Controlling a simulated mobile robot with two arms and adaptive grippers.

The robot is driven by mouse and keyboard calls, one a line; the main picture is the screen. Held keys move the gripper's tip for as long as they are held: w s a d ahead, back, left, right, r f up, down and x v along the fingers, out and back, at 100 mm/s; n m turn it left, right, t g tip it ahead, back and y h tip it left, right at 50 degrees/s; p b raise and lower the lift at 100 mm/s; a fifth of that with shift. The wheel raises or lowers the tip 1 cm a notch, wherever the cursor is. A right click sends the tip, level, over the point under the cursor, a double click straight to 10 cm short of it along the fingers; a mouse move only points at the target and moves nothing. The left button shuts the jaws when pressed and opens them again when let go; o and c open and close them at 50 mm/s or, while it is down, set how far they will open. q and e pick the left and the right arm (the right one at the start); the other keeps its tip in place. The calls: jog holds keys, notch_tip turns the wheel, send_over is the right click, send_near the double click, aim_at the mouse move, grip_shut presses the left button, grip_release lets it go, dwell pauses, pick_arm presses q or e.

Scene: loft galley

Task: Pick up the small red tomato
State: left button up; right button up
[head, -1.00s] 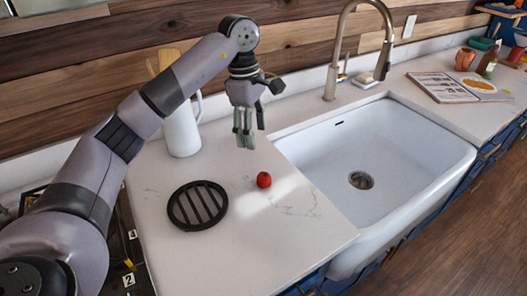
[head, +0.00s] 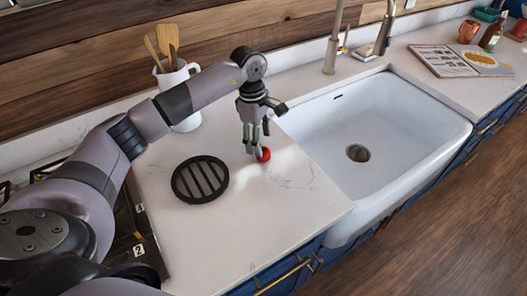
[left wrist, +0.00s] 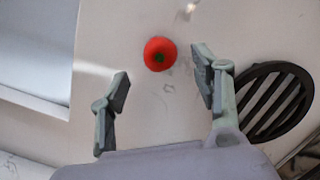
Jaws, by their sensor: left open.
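The small red tomato (head: 264,155) rests on the white counter between the round black trivet and the sink. In the left wrist view the tomato (left wrist: 160,54) shows its green stem spot and lies ahead of the fingertips, roughly midway between them sideways. My left gripper (head: 252,148) points down right by the tomato and overlaps its left edge in the head view. In the left wrist view my left gripper (left wrist: 162,84) is open, its two fingers well apart with nothing between them. My right gripper is not in view.
The black trivet (head: 200,180) lies left of the tomato. The white sink (head: 420,140) is to the right. A white pitcher (head: 186,122) with wooden utensils stands behind. An open book (head: 460,60) lies beyond the sink. The counter in front of the tomato is clear.

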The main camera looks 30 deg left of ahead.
pick_arm(q)
jog(key=f, duration=0.1)
jog(key=f+p, duration=0.1)
jog(key=f, duration=0.1)
jog(key=f+p, duration=0.1)
jog(key=shift+s+d+f, duration=0.1)
jog(key=shift+d+f, duration=0.05)
jog(key=shift+d, duration=0.25)
jog(key=shift+f, duration=0.3)
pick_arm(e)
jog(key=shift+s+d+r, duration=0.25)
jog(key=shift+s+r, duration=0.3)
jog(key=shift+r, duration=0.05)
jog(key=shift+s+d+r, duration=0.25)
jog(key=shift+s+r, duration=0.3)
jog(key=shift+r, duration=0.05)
pick_arm(q)
jog(key=shift+c, duration=0.4)
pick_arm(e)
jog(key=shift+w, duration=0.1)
pick_arm(q)
jog(key=shift+c, duration=1.3)
jog(key=c, duration=0.9)
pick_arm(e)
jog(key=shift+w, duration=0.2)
